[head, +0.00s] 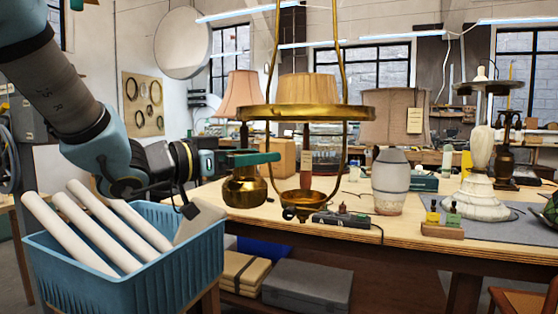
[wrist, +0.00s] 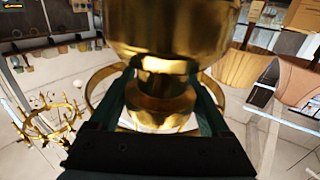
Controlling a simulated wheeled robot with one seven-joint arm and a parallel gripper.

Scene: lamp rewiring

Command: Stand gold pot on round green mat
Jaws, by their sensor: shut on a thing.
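The gold pot (head: 244,190) is upright in the head view, left of centre near the left end of the workbench. My gripper (head: 258,158) reaches in from the left, its green fingers at the pot's narrow neck. In the wrist view, the gold pot (wrist: 165,30) fills the upper middle, and my gripper (wrist: 165,95) is shut around its neck, one green finger on each side. I cannot tell whether the pot's base touches the bench. I cannot make out a round green mat in either view.
A hanging brass lamp (head: 307,112) is just right of the pot. A blue basket (head: 120,275) with white rolls stands below my arm. A grey jar (head: 390,182), a black tool (head: 340,219) and a white lamp (head: 480,200) stand on the bench (head: 300,235).

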